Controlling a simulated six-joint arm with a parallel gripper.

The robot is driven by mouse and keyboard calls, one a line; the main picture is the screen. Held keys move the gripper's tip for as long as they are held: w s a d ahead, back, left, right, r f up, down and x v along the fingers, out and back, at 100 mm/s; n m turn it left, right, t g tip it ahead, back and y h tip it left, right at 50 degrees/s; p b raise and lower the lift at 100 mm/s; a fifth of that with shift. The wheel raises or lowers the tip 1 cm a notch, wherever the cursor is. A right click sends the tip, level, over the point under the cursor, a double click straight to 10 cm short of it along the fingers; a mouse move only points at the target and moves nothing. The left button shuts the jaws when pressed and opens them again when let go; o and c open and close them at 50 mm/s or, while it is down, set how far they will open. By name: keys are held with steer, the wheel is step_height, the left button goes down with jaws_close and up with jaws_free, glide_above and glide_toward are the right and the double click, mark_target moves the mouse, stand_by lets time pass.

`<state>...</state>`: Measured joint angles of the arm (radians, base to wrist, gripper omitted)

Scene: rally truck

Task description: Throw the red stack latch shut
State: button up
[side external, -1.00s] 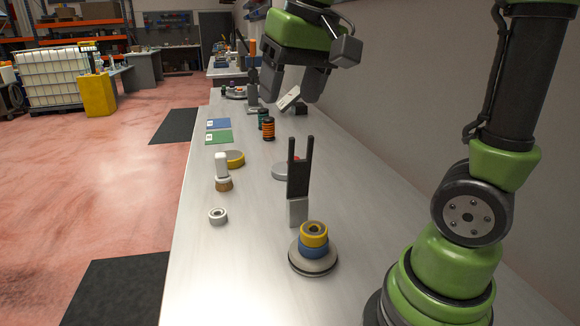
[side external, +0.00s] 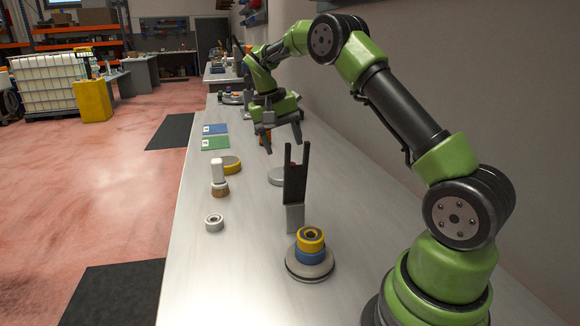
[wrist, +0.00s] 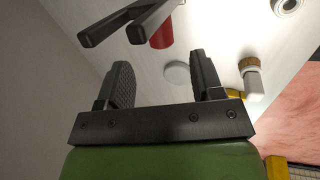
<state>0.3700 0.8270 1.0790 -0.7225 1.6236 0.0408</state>
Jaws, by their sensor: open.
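A red part shows only as a sliver (side external: 293,163) between the prongs of a dark upright fork in the side external view. In the wrist view a red cylinder (wrist: 162,37) lies beside the dark prongs (wrist: 127,20) at the top; I cannot tell whether it is the latch handle. The fork (side external: 296,180) stands on a grey block behind a stack of a yellow ring (side external: 311,240) and a blue ring (side external: 311,256) on a grey round base (side external: 310,271). My gripper (side external: 283,141) is open and empty, beyond the fork, fingers down. Its fingers also show in the wrist view (wrist: 164,76).
A grey disc (side external: 277,177) lies near the fork. A yellow-rimmed disc (side external: 231,166), white-handled brush (side external: 218,174), pale ring (side external: 214,222), blue card (side external: 215,129) and green card (side external: 215,143) lie to the left. The front left of the bench is clear.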

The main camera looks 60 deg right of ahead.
mark_target(290, 166)
steer(key=x, duration=0.7)
steer(key=shift+r, duration=0.1)
jaws_close()
